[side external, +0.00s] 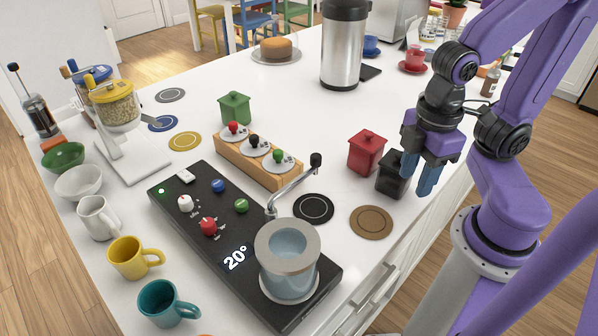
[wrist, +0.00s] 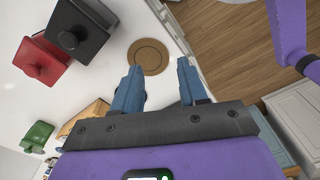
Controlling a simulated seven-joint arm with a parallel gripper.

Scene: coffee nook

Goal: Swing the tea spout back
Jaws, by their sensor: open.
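The tea spout (side external: 290,187) is a thin chrome tube on the black console (side external: 190,217). It rises beside a grey-blue pot (side external: 288,268) with a wide rim and slants up to the right in the side view, ending in a black knob (side external: 316,159). The knob end lies away from the pot, above the table near a black round mat (side external: 314,208). My gripper (side external: 418,178) is open and empty, with blue fingers pointing down, right of the spout by the black canister. In the wrist view, my gripper (wrist: 158,80) shows no spout between its fingers.
A black canister (side external: 392,180) stands close to my gripper, with a red canister (side external: 366,152) beside it. A brown mat (side external: 371,222) lies flat near the table edge. A wooden rack (side external: 258,163) with knobs stands behind the console. Mugs line the console's left side.

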